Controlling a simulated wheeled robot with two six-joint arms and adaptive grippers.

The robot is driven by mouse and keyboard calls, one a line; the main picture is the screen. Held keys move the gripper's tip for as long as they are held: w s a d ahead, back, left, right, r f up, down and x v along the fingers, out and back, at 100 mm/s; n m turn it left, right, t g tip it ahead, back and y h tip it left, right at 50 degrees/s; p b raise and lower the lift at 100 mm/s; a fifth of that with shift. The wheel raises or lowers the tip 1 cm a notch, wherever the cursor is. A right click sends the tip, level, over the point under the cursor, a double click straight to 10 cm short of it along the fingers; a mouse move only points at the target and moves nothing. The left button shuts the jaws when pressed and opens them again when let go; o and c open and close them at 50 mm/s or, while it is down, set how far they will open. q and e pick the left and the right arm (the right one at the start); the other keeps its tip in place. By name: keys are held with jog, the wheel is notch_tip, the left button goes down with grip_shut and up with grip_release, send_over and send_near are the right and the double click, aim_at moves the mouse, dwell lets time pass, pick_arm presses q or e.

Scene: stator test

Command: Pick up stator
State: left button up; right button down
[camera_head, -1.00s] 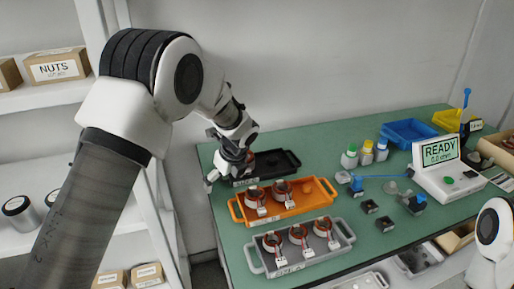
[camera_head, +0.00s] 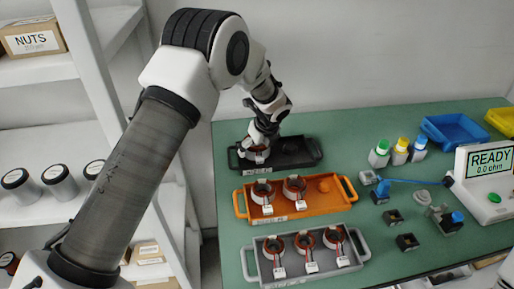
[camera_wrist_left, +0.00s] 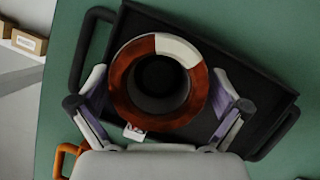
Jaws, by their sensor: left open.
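My left gripper (camera_head: 257,150) is over the left end of the black tray (camera_head: 304,152). In the left wrist view a stator (camera_wrist_left: 118,84), a red-brown and white ring with a dark centre, lies in the black tray (camera_wrist_left: 262,88). The open fingers stand on either side of it; I cannot tell whether they touch it. The head view mostly hides this stator behind the gripper. Two more stators (camera_head: 262,193) (camera_head: 294,188) sit in the orange tray (camera_head: 242,206). Three stators sit in the grey tray (camera_head: 252,264), one at its middle (camera_head: 305,243). My right gripper is out of view.
A tester (camera_head: 486,175) reading READY stands at the right. Several capped bottles (camera_head: 400,152), a blue bin (camera_head: 454,130) and small dark blocks (camera_head: 407,242) are on the green table (camera_head: 350,125). Shelves (camera_head: 120,60) with boxes and jars stand at the left.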

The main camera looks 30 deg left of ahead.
pick_arm(q)
jog(key=shift+s+r, duration=0.15)
jog(key=shift+c, duration=1.1)
jog(key=c, duration=1.4)
